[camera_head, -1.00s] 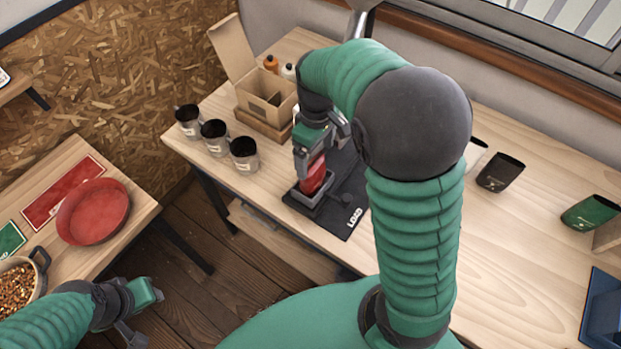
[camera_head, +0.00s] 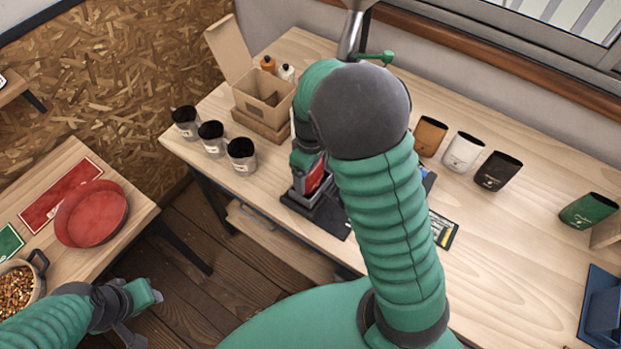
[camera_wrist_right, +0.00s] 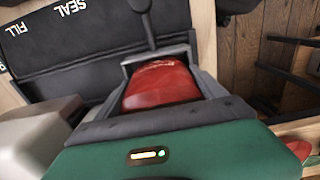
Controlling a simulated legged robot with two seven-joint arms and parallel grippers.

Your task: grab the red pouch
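The red pouch (camera_head: 315,179) stands in a dark holder on the black mat (camera_head: 328,222) of the long table. In the right wrist view the red pouch (camera_wrist_right: 160,85) shows close up, framed by dark grey edges in front of my gripper's green body. My right gripper (camera_head: 308,172) is down at the pouch, partly hidden behind my own arm. Whether its fingers are closed on the pouch cannot be seen. My left gripper (camera_head: 148,312) is open and empty, low at the left, away from the pouch.
Three dark-topped cups (camera_head: 212,138) and an open cardboard box (camera_head: 262,105) stand left of and behind the mat. Brown (camera_head: 430,136), white (camera_head: 462,152), black (camera_head: 497,171) and green (camera_head: 588,210) pouches stand at right. A red bowl (camera_head: 92,213) is on the side table.

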